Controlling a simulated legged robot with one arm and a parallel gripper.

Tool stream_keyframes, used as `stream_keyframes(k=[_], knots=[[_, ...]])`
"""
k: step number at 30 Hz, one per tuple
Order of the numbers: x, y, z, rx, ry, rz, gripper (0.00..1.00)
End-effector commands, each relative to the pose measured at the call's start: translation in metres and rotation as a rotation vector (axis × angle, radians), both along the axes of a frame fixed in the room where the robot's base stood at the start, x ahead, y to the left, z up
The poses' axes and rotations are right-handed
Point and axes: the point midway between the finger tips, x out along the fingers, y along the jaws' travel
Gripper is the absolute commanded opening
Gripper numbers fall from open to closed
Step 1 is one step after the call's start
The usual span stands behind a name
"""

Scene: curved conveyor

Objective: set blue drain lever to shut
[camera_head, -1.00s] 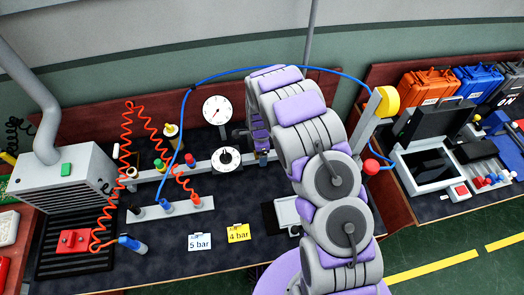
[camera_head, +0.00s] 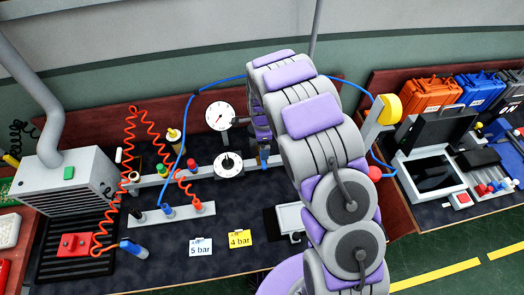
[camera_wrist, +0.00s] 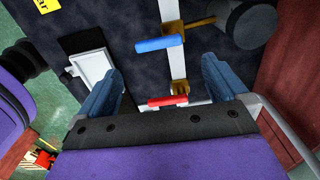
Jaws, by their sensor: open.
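The blue drain lever (camera_wrist: 160,44) shows in the wrist view as a short blue bar across a pale pipe with a brass fitting. It lies ahead of my gripper (camera_wrist: 160,70), which is open with its two blue-grey fingers spread and nothing between the tips. The lever is beyond the fingertips, apart from them. In the head view a small blue part (camera_head: 264,155) on the pipe right of the dial seems to be the same lever.
A red lever (camera_wrist: 168,100) sits on the same pipe, nearer my gripper's palm. A dark round body (camera_wrist: 248,30) stands to the right of the blue lever. A white-framed box (camera_wrist: 92,72) is at the left. Dial gauges (camera_head: 220,115) and coiled red hoses (camera_head: 130,145) stand left of my arm.

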Motion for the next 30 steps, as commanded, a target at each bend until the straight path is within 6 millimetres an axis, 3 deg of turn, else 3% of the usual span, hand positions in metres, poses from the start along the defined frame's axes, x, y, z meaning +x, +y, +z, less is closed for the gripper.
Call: stream_keyframes(k=[6,12,30], knots=[[0.001,0.001,0.047,0.0,-0.002,-0.001,1.0],[0.001,0.001,0.07,-0.001,-0.001,-0.001,1.0],[0.0,0.001,0.077,-0.001,0.003,-0.001,1.0]])
